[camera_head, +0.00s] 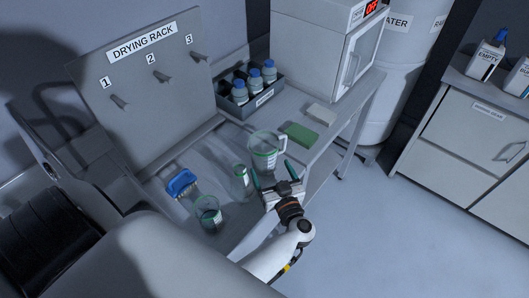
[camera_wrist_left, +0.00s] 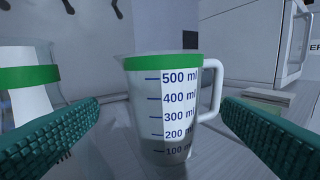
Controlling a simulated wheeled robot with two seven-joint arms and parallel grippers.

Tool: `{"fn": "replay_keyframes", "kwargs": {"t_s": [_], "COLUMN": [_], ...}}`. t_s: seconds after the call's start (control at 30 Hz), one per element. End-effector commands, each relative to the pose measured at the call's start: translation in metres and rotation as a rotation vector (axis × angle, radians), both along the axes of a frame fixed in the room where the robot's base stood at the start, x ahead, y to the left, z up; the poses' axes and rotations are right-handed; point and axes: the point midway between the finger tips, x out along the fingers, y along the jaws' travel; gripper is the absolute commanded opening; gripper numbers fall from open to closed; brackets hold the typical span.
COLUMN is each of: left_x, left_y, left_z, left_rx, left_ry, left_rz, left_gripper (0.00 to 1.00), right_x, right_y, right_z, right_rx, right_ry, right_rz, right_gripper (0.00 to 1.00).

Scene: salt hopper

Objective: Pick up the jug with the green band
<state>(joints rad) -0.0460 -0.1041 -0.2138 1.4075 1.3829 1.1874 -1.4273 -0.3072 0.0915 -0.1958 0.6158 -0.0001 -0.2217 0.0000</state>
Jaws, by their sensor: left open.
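The jug with the green band (camera_head: 264,148) stands upright on the bench in the head view. It is clear, with a green band near its rim and a white handle on its right. In the left wrist view the jug (camera_wrist_left: 168,112) stands ahead, between the two teal fingers, its volume marks facing me. My left gripper (camera_head: 277,179) is open and empty, just in front of the jug. Its fingertips show at both sides of the left wrist view (camera_wrist_left: 160,125), apart from the jug. My right gripper is not in view.
A clear vessel with a green band (camera_head: 242,179) stands close left of the jug; a beaker (camera_head: 208,216) and a blue brush (camera_head: 182,183) are further left. A green sponge (camera_head: 299,134) lies to the right. Behind are a bottle crate (camera_head: 265,101) and the drying rack (camera_head: 140,80).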

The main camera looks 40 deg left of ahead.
Motion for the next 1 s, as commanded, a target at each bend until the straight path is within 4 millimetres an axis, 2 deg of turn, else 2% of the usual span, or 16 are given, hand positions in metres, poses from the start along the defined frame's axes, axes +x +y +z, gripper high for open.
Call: {"fn": "replay_keyframes", "kwargs": {"t_s": [0.1, 0.27, 0.4, 0.53, 0.63, 0.93, 0.97, 1.0], "left_x": [0.011, 0.017, 0.027, 0.039, 0.046, 0.049, 0.049, 0.049], "left_y": [0.015, 0.023, 0.035, 0.048, 0.058, 0.063, 0.063, 0.063], "left_z": [-0.002, -0.002, -0.007, -0.01, -0.008, -0.005, -0.005, -0.005], "left_rx": [0.003, 0.001, 0.003, 0.003, 0.003, 0.0, 0.0, 0.0], "left_ry": [-0.003, -0.002, -0.004, -0.006, -0.003, -0.001, -0.001, -0.001], "left_rz": [0.0, -0.002, -0.002, -0.002, -0.001, -0.002, -0.002, -0.002], "left_gripper": [0.89, 0.89, 0.89, 0.89, 0.89, 0.89, 0.87, 0.81], "right_x": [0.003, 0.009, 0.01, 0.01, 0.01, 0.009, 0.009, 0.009], "right_y": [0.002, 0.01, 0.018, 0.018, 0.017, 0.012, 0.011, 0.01], "right_z": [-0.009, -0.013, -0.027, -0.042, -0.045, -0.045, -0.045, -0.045], "right_rx": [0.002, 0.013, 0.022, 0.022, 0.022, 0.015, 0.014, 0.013], "right_ry": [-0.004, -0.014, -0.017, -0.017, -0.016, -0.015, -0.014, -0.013], "right_rz": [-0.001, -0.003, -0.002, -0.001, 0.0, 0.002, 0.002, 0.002], "right_gripper": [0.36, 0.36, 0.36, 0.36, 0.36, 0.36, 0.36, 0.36]}}
